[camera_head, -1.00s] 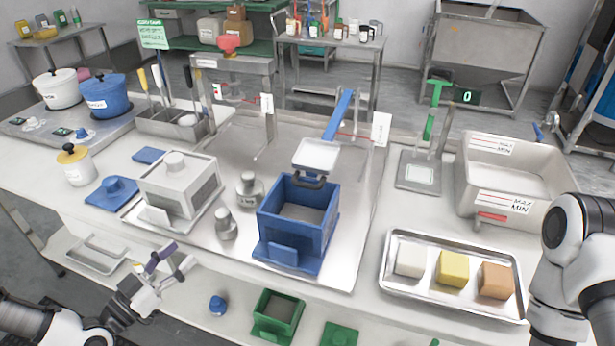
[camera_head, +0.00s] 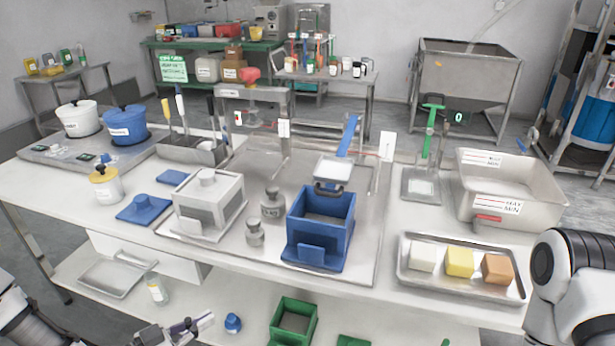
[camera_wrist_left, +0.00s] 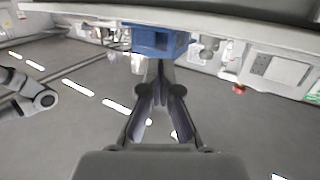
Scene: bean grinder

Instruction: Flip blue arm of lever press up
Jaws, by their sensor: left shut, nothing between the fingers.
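The lever press's blue arm (camera_head: 348,135) shows in the head view behind a white square plate (camera_head: 333,170), slanting up and to the right. The plate is over the open blue box (camera_head: 320,228). My left gripper (camera_head: 192,326) is low at the bottom edge of the head view, in front of the table and well apart from the blue arm. It is shut and empty. In the left wrist view my two dark fingers (camera_wrist_left: 159,78) point towards the table edge, with a blue box-like thing (camera_wrist_left: 155,40) beyond them. My right gripper is out of view.
A grey-white box (camera_head: 208,205) and metal weights (camera_head: 271,203) stand left of the blue box. A tray (camera_head: 460,275) with white, yellow and brown blocks lies to its right. The table's front edge and a lower shelf with a green box (camera_head: 293,325) are near my left gripper.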

